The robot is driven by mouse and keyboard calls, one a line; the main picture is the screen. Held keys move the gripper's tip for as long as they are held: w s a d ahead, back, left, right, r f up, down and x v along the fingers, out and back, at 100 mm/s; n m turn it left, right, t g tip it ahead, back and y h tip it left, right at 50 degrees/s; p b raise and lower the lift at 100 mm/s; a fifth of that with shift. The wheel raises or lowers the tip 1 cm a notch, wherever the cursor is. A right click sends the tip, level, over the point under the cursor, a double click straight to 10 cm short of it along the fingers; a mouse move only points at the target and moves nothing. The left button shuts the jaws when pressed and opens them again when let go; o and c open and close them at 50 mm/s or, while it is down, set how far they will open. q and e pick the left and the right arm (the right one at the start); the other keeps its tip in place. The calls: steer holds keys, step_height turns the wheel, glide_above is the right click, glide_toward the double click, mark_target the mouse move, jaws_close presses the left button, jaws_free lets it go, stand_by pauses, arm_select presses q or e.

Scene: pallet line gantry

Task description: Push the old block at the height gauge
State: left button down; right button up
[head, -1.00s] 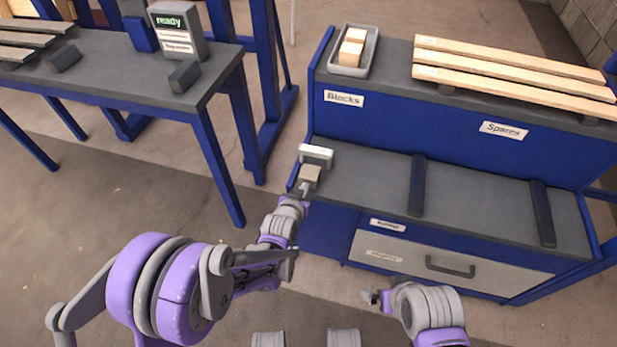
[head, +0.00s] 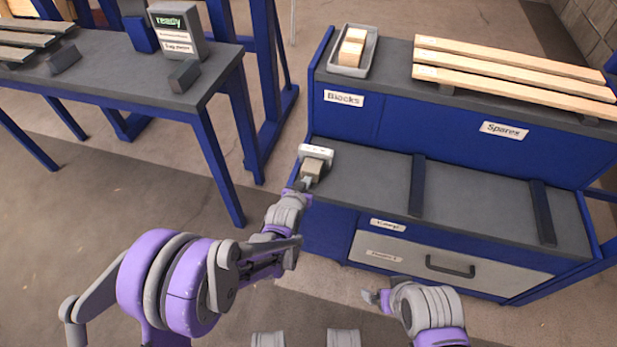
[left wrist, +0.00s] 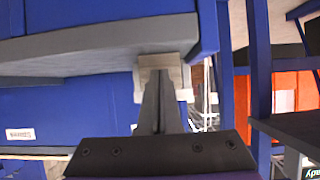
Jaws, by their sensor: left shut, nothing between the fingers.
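The old block (head: 312,167), small and tan, sits at the left end of the grey lower bench top. The white height gauge (head: 316,151) stands right behind it; from here they look in contact, but I cannot be sure. My left gripper (head: 306,182) is shut and empty, with its fingertips at the near side of the block. In the left wrist view the shut fingers (left wrist: 157,95) point at the block (left wrist: 160,61), and parts of the white gauge (left wrist: 138,88) show behind it. My right gripper (head: 376,298) is low in front of the drawer, its jaws unclear.
A grey tray (head: 334,68) with light wooden blocks (head: 352,47) stands on the upper shelf beside long planks (head: 510,70). Two dark bars (head: 417,185) cross the lower bench top. A table (head: 110,70) with a "ready" display box (head: 178,30) stands at left.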

arm_select(q)
steer(key=shift+w+d, duration=0.2)
steer(key=shift+w, duration=0.3)
steer(key=shift+w+d, duration=0.15)
steer(key=shift+w, duration=0.35)
steer(key=s+a, duration=0.2)
steer(key=s, duration=0.3)
steer(key=shift+s+b, duration=0.35)
steer(key=s+a+r+p, duration=0.1)
steer(key=s+r+p, duration=0.2)
steer(key=r+p, duration=0.3)
step_height(320, 180, up, 4)
steer(key=shift+s, duration=0.4)
stand_by(0.4)
steer(key=shift+a, duration=0.1)
